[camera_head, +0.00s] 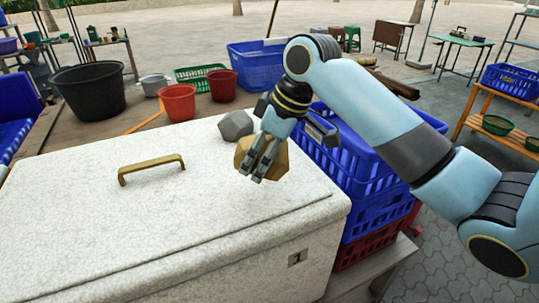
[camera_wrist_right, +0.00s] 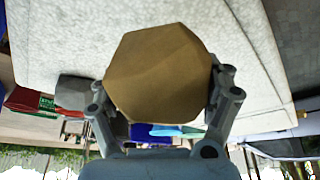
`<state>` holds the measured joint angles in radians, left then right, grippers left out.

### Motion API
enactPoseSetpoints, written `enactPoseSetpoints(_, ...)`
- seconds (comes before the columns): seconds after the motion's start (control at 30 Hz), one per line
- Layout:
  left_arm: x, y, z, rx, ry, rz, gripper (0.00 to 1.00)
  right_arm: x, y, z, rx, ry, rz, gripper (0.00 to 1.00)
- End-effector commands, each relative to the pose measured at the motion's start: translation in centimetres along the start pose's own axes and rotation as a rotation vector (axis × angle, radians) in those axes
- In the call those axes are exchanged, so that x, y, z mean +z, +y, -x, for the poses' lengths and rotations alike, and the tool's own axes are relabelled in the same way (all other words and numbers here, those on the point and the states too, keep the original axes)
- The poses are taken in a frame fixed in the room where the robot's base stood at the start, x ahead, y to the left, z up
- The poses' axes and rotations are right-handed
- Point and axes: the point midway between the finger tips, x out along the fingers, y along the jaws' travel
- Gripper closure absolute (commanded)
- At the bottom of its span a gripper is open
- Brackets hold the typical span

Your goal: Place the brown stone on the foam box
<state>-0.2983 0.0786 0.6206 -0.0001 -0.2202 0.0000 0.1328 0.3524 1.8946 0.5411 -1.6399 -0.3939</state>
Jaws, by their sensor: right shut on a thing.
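The brown stone (camera_head: 277,164) is held in my right gripper (camera_head: 258,160), over the right part of the white foam box (camera_head: 110,217) in the head view. In the right wrist view the brown stone (camera_wrist_right: 158,75) fills the space between the two fingers of my right gripper (camera_wrist_right: 160,95). I cannot tell whether the stone touches the lid. A grey stone (camera_head: 235,125) sits on the far edge of the foam box, just left of the right gripper. My left gripper is not in view.
A brass handle (camera_head: 152,169) stands up from the lid's left half. Stacked blue crates (camera_head: 350,170) stand right of the box. Behind it are a black tub (camera_head: 90,90), red buckets (camera_head: 178,102) and a blue basket (camera_head: 256,65). The lid's front half is clear.

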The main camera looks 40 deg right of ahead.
Motion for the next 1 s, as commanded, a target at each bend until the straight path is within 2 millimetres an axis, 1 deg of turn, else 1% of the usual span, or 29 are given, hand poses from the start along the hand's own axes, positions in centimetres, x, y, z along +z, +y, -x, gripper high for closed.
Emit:
enactPoseSetpoints(0.03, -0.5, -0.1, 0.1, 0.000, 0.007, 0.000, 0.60, -0.5, 0.6, -0.3, 0.002, 0.004, -0.001, 0.78)
enactPoseSetpoints(0.1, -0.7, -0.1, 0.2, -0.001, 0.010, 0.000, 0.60, -0.7, 1.1, -0.9, 0.002, 0.005, 0.001, 0.78)
enactPoseSetpoints(0.23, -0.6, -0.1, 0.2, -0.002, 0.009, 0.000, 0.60, -0.8, 1.5, -1.5, 0.002, 0.005, 0.001, 0.78)
enactPoseSetpoints(0.5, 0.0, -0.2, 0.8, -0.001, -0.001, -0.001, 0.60, 0.5, 1.5, -4.5, 0.001, 0.003, 0.001, 0.78)
enactPoseSetpoints(0.57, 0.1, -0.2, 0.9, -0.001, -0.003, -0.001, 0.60, 0.7, 1.5, -4.9, 0.002, 0.003, 0.000, 0.78)
enactPoseSetpoints(0.97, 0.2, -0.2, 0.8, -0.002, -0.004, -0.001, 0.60, 0.8, 1.5, -5.3, 0.002, 0.005, 0.002, 0.78)
enactPoseSetpoints(1.0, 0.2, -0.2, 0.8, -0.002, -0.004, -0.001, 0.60, 1.0, 1.4, -5.4, 0.001, 0.000, 0.000, 0.15)
